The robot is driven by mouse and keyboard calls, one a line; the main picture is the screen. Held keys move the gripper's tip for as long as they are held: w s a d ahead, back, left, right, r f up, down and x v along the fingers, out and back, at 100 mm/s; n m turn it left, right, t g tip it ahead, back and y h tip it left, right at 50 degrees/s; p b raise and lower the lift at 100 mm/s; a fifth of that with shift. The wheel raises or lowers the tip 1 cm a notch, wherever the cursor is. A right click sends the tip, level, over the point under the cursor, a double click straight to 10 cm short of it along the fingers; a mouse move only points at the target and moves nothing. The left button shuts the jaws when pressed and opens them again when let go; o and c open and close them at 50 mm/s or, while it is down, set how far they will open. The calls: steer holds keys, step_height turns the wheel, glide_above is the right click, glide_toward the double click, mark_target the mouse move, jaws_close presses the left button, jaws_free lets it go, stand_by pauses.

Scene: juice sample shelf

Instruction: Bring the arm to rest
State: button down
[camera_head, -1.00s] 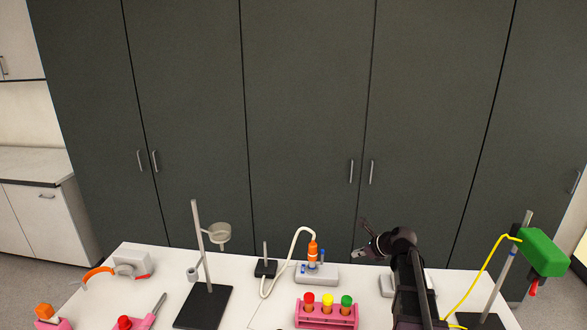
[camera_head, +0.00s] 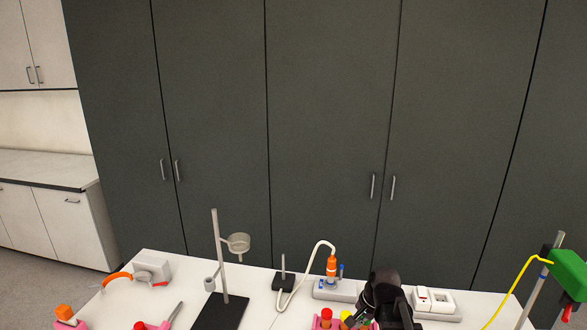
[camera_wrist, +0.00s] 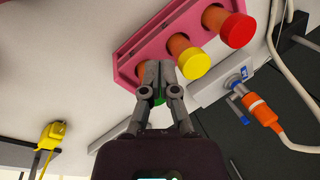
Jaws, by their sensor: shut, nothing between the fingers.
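My arm shows in the head view, bent near the bottom edge, with its dark elbow over the bench. My gripper (camera_wrist: 157,82) is in the middle of the wrist view, its two fingers together with nothing held. Behind the fingers is a pink tube rack (camera_wrist: 126,52) holding tubes with a red cap (camera_wrist: 238,31), a yellow cap (camera_wrist: 196,65) and a green cap, mostly hidden by the fingers. In the head view the rack (camera_head: 315,323) is cut off by the bottom edge and partly hidden by my arm. I cannot tell the gap between fingers and caps.
A stand with a ring (camera_head: 217,250) is left of the rack. A grey base with an orange probe (camera_head: 331,268) stands behind it. A white switch box (camera_head: 434,301) lies right of my arm, and a green device on a stand (camera_head: 569,272) farther right. Dark cabinets fill the back.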

steer(key=s+a+f+n+g+h, duration=0.1)
steer(key=s+n+h, duration=0.1)
steer(key=s+n, duration=0.5)
steer(key=shift+s+f+n+g+h, duration=0.2)
steer(key=shift+s+n+g+h, duration=0.15)
steer(key=shift+n, duration=0.45)
stand_by(0.5)
